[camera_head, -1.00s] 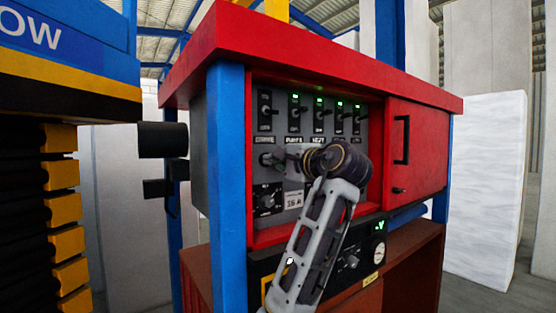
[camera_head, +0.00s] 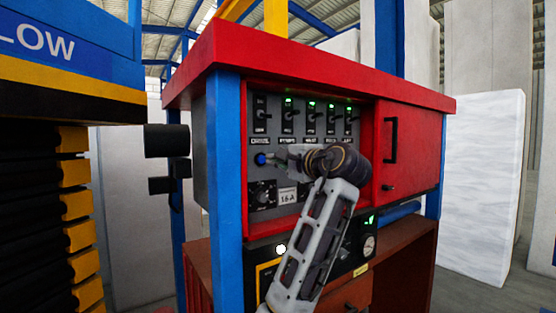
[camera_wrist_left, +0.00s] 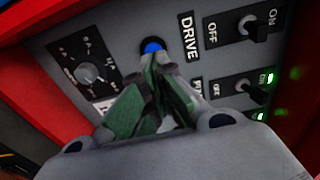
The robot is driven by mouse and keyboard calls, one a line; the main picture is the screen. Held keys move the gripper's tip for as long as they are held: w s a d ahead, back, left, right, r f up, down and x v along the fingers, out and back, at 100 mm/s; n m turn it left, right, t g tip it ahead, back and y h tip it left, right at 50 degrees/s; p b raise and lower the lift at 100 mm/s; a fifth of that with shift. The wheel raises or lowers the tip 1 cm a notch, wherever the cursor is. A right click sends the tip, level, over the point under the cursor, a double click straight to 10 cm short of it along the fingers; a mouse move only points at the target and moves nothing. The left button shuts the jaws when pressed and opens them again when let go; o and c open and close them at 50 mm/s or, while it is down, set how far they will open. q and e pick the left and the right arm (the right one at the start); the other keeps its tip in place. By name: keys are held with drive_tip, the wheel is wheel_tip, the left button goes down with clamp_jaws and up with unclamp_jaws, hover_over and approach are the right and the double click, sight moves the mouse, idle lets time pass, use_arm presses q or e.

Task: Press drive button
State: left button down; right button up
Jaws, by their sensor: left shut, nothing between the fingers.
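The drive button (camera_head: 261,159) is a small blue-topped button on the grey panel (camera_head: 262,180), below the leftmost switch. It also shows in the left wrist view (camera_wrist_left: 153,48), beside the DRIVE label (camera_wrist_left: 188,36). My left gripper (camera_head: 277,160) is shut and empty, its fingertips pointing left at the button. In the left wrist view the fingertips (camera_wrist_left: 157,62) are right at the button's lower edge; I cannot tell whether they touch it. My right gripper is not in view.
Several toggle switches (camera_head: 288,116) line the panel's top, some with green lights. A rotary knob (camera_head: 263,193) sits below the button. The red cabinet frame (camera_head: 310,60) and blue post (camera_head: 228,190) border the panel. A red door (camera_head: 411,145) is at right.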

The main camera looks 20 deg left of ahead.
use_arm(q)
drive_tip(key=shift+s+d+f, duration=0.15)
drive_tip(key=shift+d+f, duration=0.05)
drive_tip(key=shift+d, duration=0.1)
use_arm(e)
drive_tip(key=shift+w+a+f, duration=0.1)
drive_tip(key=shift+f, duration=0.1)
use_arm(q)
drive_tip(key=b+v, duration=0.2)
drive_tip(key=v, duration=0.6)
drive_tip(key=shift+d+r, duration=0.15)
drive_tip(key=shift+d, duration=0.05)
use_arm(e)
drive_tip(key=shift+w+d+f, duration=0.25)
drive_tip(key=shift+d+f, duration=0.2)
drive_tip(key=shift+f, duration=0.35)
use_arm(q)
drive_tip(key=shift+s, duration=0.15)
